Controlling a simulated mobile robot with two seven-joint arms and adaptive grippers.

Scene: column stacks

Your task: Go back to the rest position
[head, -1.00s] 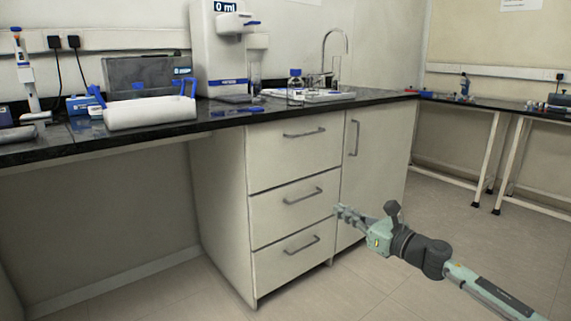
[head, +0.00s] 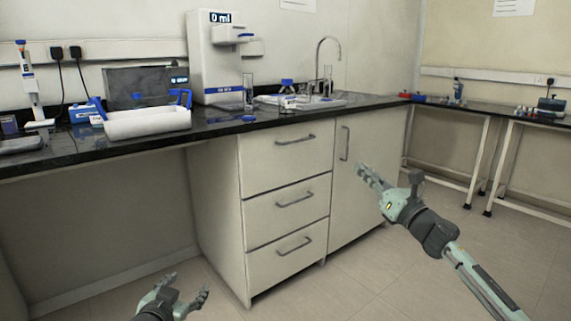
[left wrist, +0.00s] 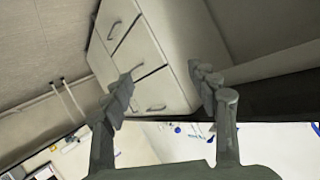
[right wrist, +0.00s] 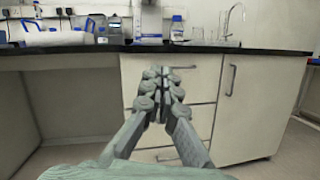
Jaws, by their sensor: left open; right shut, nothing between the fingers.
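My left gripper (head: 186,290) is at the bottom left of the head view, low in front of the opening under the bench. Its fingers are apart and empty, and they also show spread in the left wrist view (left wrist: 168,88). My right gripper (head: 364,172) is in front of the cabinet door in the head view. Its fingers are together with nothing between them, as the right wrist view (right wrist: 160,80) shows. Neither gripper touches anything that I can see.
The black bench top (head: 80,152) runs above a white drawer cabinet (head: 288,205). A second bench (head: 500,112) is at the right. Floor in front is clear.

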